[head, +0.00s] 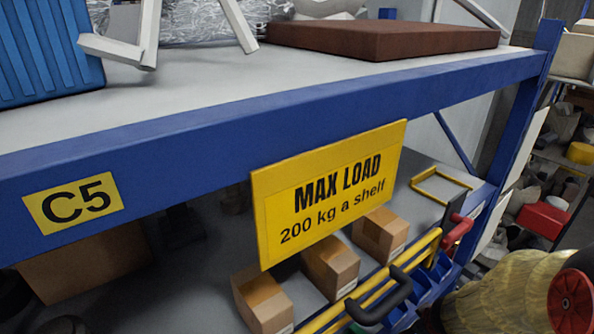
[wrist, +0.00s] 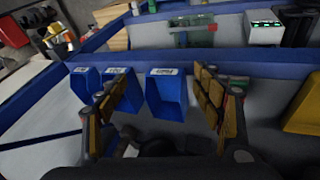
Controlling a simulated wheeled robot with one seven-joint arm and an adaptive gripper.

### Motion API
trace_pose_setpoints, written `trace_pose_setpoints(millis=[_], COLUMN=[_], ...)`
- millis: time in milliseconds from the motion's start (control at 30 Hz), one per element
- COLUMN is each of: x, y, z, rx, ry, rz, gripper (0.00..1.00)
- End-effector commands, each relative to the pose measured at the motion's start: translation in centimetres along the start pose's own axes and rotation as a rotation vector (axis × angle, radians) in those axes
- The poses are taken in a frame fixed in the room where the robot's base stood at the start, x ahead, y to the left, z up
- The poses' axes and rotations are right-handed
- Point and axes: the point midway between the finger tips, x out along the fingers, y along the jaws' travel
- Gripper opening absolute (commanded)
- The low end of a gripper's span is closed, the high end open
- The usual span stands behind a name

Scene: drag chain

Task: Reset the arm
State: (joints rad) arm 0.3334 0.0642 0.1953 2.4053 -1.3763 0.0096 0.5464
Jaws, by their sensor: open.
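My gripper (wrist: 163,80) shows in the wrist view with its two padded fingers wide apart and nothing between them. Behind and between the fingers are small blue bins, one at the middle (wrist: 166,97) and one partly behind the left finger (wrist: 122,88). I cannot make out my gripper in the head view.
In the head view, a blue shelf beam (head: 200,112) with a yellow load sign (head: 325,190) crosses the picture. Cardboard boxes (head: 330,268) and yellow bars (head: 385,285) lie below. A yellow bin (wrist: 303,108) is at the right in the wrist view.

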Motion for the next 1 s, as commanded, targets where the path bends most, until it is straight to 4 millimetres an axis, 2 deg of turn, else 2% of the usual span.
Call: trace_pose_setpoints(millis=[33, 133, 267, 400, 567, 800, 900, 1000], x=[-0.4, -1.5, -3.1, -4.4, -5.1, -5.3, -5.1, -4.8], y=[1.1, 2.2, 0.7, -3.3, -8.8, -16.4, -18.6, -20.1], z=[1.1, 3.7, 6.8, 8.7, 9.4, 8.8, 8.3, 7.9], rx=[0.034, 0.119, 0.245, 0.362, 0.462, 0.559, 0.581, 0.578], ry=[-0.039, -0.132, -0.232, -0.280, -0.273, -0.165, -0.094, -0.017], rz=[0.053, 0.135, 0.169, 0.127, 0.033, -0.106, -0.142, -0.151], gripper=[0.67, 0.67, 0.67, 0.67, 0.67, 0.67, 0.67, 0.67])
